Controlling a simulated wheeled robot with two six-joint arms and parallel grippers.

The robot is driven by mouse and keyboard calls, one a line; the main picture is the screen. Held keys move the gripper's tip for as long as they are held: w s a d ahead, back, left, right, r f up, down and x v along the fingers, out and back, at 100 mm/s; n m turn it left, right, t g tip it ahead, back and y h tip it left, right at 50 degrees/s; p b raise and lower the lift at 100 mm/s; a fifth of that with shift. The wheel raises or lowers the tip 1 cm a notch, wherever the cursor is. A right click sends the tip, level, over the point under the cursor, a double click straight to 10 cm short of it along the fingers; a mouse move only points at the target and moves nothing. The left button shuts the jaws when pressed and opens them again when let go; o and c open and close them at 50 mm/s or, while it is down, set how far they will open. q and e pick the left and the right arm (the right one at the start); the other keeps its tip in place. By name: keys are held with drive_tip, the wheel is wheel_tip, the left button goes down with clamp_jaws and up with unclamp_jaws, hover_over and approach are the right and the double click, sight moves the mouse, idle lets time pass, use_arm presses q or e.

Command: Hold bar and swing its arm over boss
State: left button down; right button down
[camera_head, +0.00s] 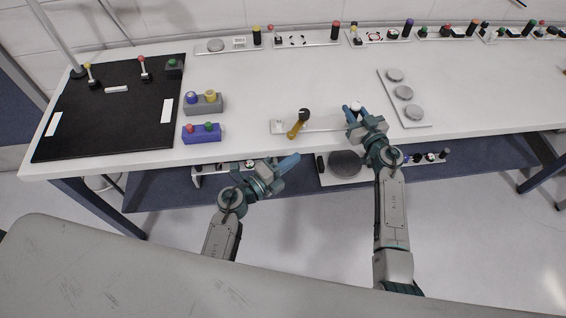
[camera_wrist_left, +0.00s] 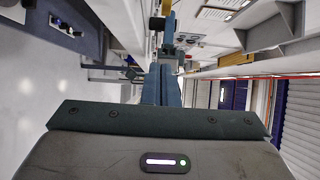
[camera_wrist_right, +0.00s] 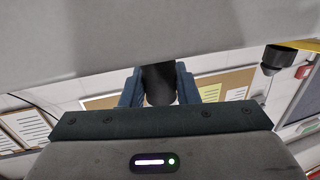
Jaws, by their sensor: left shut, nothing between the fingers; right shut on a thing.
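A light grey bar (camera_head: 322,124) lies on the white table near its front edge. A yellow arm (camera_head: 294,131) with a black knob (camera_head: 304,113) sits at its left part; the knob (camera_wrist_right: 275,58) also shows in the right wrist view. My right gripper (camera_head: 357,115) is at the bar's right end, shut on a dark cylindrical post (camera_wrist_right: 159,82). A small white round top (camera_head: 356,106) shows by its fingers. I cannot tell which part is the boss. My left gripper (camera_head: 281,167) is shut and empty, in front of the table edge, apart from the bar.
A plate with several grey discs (camera_head: 403,92) lies right of the right gripper. Grey (camera_head: 203,105) and blue (camera_head: 202,133) button blocks stand to the left, beside a black mat (camera_head: 110,125). More fixtures line the back. The table is clear behind the bar.

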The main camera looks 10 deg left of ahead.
sight(285, 148)
use_arm(q)
drive_tip(key=w, duration=0.5)
drive_tip(key=shift+w+d, duration=0.15)
drive_tip(key=shift+w, duration=0.15)
drive_tip(key=shift+w+a, duration=0.1)
drive_tip(key=shift+a, duration=0.2)
drive_tip(key=shift+a, duration=0.1)
drive_tip(key=shift+w+a, duration=0.15)
drive_tip(key=shift+a, duration=0.45)
drive_tip(key=shift+w+a, duration=0.15)
drive_tip(key=shift+a, duration=0.45)
drive_tip(key=shift+d, duration=0.1)
